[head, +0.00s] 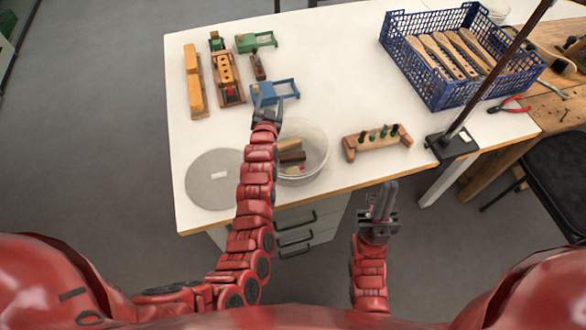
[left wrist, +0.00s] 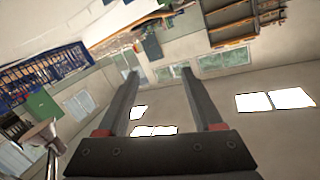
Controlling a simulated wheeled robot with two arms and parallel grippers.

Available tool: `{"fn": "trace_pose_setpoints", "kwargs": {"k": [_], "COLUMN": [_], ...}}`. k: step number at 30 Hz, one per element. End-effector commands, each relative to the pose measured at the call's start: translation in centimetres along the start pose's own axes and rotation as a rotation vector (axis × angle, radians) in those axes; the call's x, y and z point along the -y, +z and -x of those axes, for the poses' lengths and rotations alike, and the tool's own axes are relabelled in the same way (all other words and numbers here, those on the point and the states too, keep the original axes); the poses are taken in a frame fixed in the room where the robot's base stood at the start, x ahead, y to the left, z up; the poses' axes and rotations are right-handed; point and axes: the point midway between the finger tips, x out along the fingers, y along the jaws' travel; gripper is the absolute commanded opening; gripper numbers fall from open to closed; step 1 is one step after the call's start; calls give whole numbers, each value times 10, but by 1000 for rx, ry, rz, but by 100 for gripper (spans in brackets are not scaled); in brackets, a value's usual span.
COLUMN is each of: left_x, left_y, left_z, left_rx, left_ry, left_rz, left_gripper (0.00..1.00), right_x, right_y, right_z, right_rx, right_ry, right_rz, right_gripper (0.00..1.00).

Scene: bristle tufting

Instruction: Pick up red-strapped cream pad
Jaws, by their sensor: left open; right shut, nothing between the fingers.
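A small cream piece with a red mark (head: 295,170) lies low in the clear round tub (head: 322,150), partly seen through its wall; it looks like the red-strapped cream pad, but it is too small to be sure. Brown and tan blocks (head: 291,156) lie beside it in the tub. My left gripper (head: 267,97) is above the table behind the tub, by a blue tray-like piece (head: 276,91). In the left wrist view its fingers (left wrist: 158,75) are apart with nothing between them. My right gripper (head: 384,192) is shut and empty, in front of the table edge.
A grey round disc (head: 212,179) lies left of the tub. A wooden block with green pegs (head: 377,142) stands right of it. A blue crate (head: 432,83) holds wooden handles. A dark pole (head: 497,70) rises from its base. Wooden and green pieces sit at back left.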

Motion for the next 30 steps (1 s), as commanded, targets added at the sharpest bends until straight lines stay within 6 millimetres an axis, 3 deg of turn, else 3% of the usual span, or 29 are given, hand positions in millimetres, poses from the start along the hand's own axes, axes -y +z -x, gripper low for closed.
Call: {"fn": "trace_pose_setpoints", "kwargs": {"k": [3,5,8,12,18,21,26,30], "left_x": [-33,-54,-79,-99,-92,-86,-84,-90], "left_y": [-1,2,2,-7,-26,-33,-30,-10], "left_z": [-18,-18,-6,36,110,134,148,145], "left_rx": [196,312,486,720,987,1066,1113,1114], "left_ry": [146,243,403,636,890,958,998,997], "left_rz": [-79,-134,-241,-412,-623,-679,-709,-711], "left_gripper": [68,68,68,68,68,68,68,68], "right_x": [0,-1,-1,-1,-2,-2,-2,-1], "right_y": [-2,-2,-3,-4,-6,-6,-6,-5], "right_z": [-9,-13,-18,-26,-34,-36,-34,-27], "right_rx": [0,0,0,0,0,0,0,0], "right_ry": [0,0,0,0,0,0,0,0], "right_rz": [0,0,0,0,0,0,0,0], "right_gripper": [0,0,0,0,0,0,0,0]}}
